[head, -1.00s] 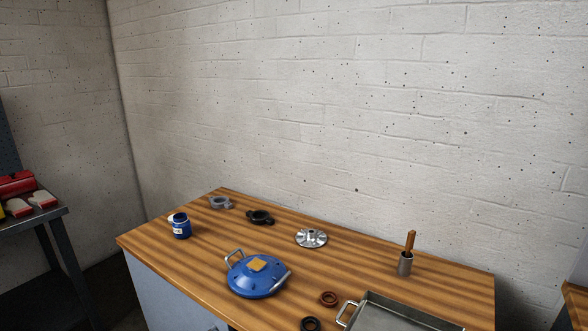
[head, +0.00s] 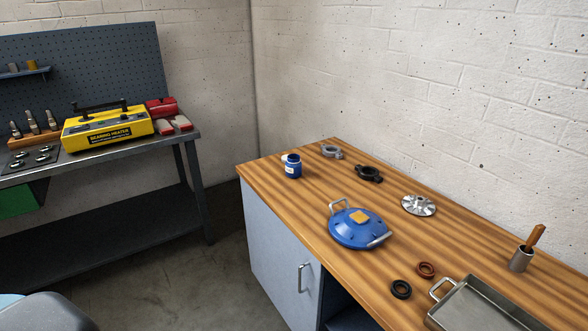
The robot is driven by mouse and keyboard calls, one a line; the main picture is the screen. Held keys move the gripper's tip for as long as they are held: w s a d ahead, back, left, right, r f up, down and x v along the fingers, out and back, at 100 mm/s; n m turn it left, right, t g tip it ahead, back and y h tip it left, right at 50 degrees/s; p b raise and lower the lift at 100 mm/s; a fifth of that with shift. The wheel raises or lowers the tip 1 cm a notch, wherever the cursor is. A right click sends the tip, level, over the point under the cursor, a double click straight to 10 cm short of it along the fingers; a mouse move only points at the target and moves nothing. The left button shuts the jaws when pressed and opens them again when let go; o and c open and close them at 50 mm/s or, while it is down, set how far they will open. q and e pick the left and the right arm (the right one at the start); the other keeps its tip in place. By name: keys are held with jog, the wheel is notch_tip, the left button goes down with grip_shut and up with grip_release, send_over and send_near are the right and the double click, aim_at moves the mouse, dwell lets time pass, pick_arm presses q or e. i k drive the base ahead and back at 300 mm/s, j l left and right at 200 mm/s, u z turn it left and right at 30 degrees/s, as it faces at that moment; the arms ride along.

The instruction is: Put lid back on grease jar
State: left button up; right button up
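The grease jar, a small blue jar (head: 293,170) with a pale label, stands upright near the far left corner of the wooden bench. A small whitish edge (head: 284,158) shows at the left of the jar's top, mostly hidden behind it. I cannot tell if this is the lid. Neither of my grippers is in view.
On the wooden bench (head: 290,160) are a blue round cover with handles (head: 350,234), a metal rotor disc (head: 419,205), two bearing housings, two rings, a metal tray (head: 470,310) and a brush in a cup (head: 520,259). A yellow bearing heater (head: 108,130) stands on the left workbench.

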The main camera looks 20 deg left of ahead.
aim_at(293, 164)
jog(key=i+j+z, duration=0.15)
jog(key=j+z, duration=1)
jog(key=j, duration=3.2)
